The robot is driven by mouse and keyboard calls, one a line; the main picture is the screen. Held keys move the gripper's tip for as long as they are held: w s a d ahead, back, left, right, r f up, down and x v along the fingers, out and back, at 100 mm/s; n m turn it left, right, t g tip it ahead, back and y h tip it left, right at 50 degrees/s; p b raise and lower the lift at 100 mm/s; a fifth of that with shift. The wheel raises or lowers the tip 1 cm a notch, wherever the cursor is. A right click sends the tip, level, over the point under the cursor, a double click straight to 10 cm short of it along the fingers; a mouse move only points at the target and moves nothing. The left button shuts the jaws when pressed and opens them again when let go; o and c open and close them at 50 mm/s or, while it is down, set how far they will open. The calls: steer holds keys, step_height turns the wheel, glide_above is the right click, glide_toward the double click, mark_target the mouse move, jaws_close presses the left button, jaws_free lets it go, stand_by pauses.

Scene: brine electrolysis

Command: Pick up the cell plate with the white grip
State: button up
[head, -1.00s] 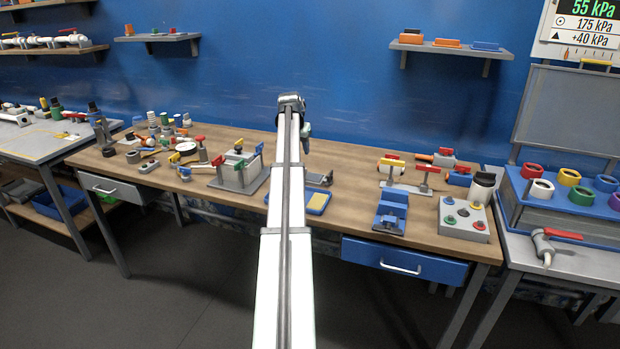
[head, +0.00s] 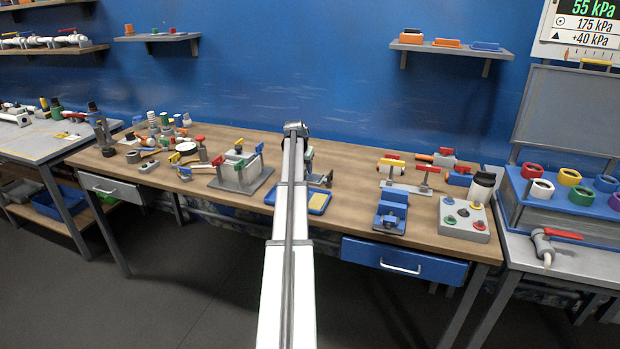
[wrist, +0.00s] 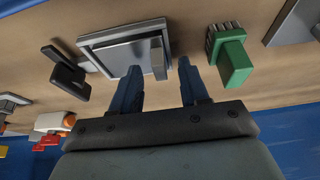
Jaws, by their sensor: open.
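I cannot make out a cell plate with a white grip for certain in either view. In the head view, a grey assembly (head: 238,177) with upright pale parts and red and green tops stands on the wooden bench, left of my arm. In the wrist view, my gripper (wrist: 158,66) has its two blue fingers apart with nothing visibly held between them. A grey upright block (wrist: 158,58) shows just beyond the fingertips, beside a square grey tray-like piece (wrist: 105,48). My arm hides part of the bench in the head view.
In the wrist view, a green block (wrist: 233,62) lies right of the fingers and a dark piece (wrist: 68,76) lies left. In the head view, a blue tray with a yellow pad (head: 318,203) is by my arm. A blue fixture (head: 391,213) stands further right.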

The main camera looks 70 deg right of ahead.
steer(key=shift+d+f, duration=0.15)
steer(key=shift+f, duration=0.2)
steer(key=shift+c, duration=0.4)
jaws_close()
